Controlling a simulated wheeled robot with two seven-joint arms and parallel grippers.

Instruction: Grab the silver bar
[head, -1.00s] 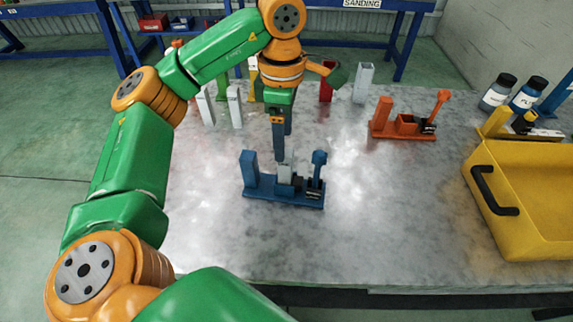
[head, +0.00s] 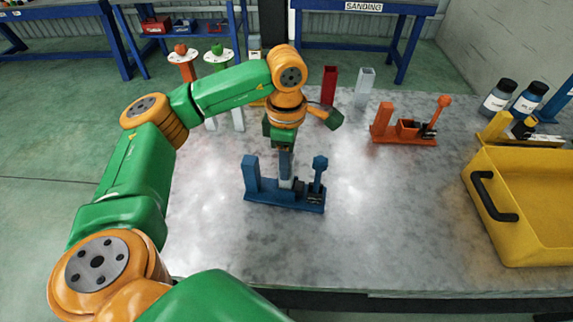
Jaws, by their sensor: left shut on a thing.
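A silver bar (head: 286,183) stands upright in the blue fixture (head: 270,201) near the middle of the table. Only its lower part shows. My left gripper (head: 286,172) points straight down over the fixture and is shut on the upper part of the bar. Its fingers hide that part. The bar's foot is still between the fixture's posts; I cannot tell whether it touches the base. My right gripper is not in view.
The blue fixture's posts flank the gripper closely. An orange fixture (head: 404,138) stands to the right, beyond it a red block (head: 329,86) and a pale block (head: 364,87). A yellow bin (head: 530,200) and bottles (head: 498,95) are at the right. The front table is clear.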

